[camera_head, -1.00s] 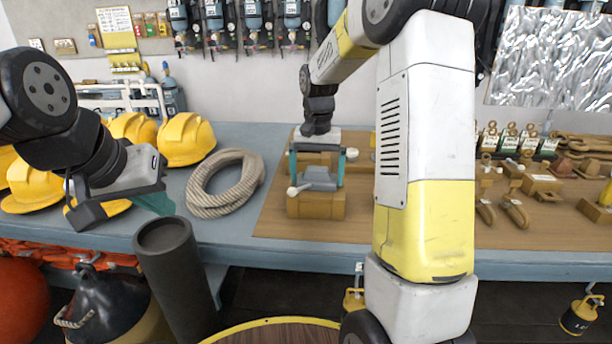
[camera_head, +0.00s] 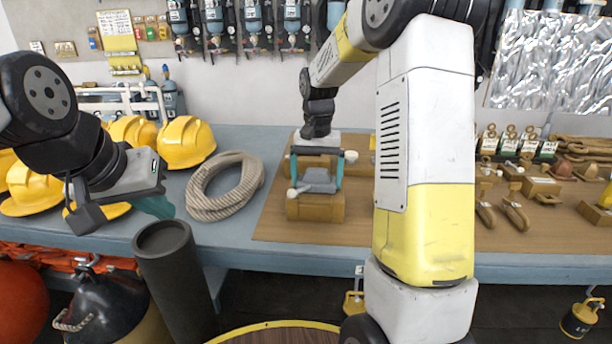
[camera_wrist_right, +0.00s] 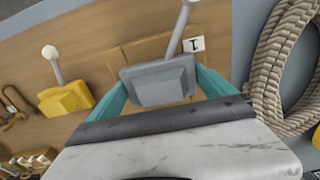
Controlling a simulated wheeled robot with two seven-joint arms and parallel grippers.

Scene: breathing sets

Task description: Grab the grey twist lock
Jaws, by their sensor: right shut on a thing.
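The grey twist lock (camera_head: 319,181) is a grey block with a pale ball-ended lever. In the head view it is at the wooden block on the brown board. My right gripper (camera_head: 317,180) reaches down to it, with its teal fingers on either side. In the right wrist view the grey twist lock (camera_wrist_right: 160,82) sits between the teal fingers of my right gripper (camera_wrist_right: 160,88), which is shut on it. My left gripper (camera_head: 150,207) hangs at the left above the table edge, away from the lock. Its fingers are seen edge-on and their gap does not show.
A coiled rope (camera_head: 226,187) lies left of the board. Yellow helmets (camera_head: 186,142) stand further left. A dark cylinder (camera_head: 175,272) stands in front of the table. A yellow block with a ball lever (camera_wrist_right: 66,98) shows in the wrist view. Wooden parts lie at the right.

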